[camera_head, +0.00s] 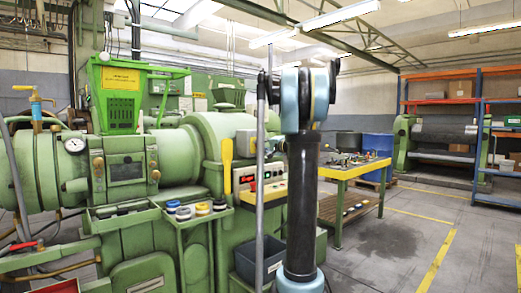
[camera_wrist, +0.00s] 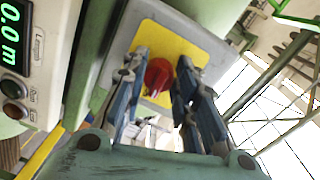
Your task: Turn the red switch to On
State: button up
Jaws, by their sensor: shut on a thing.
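The red switch (camera_wrist: 158,75) is a round rotary knob on a yellow plate (camera_wrist: 190,42) on the front of a grey box (camera_wrist: 215,14) in the wrist view. My gripper (camera_wrist: 158,72) has one finger on each side of the knob and is shut on it. A part of the knob shows between the fingers. The switch's On and Off marks cannot be read.
A panel with a green digital display (camera_wrist: 12,35) and round buttons is left of the switch in the wrist view. The green extruder (camera_head: 120,165) fills the left of the head view. A yellow workbench (camera_head: 362,170) stands behind my arm; floor at right is open.

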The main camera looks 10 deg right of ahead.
jog(key=shift+d+m, duration=0.2)
jog(key=shift+m, duration=0.3)
jog(key=o, duration=1)
jog(key=shift+w+f, duration=0.1)
jog(key=shift+o, duration=0.2)
jog(key=v, duration=1.2)
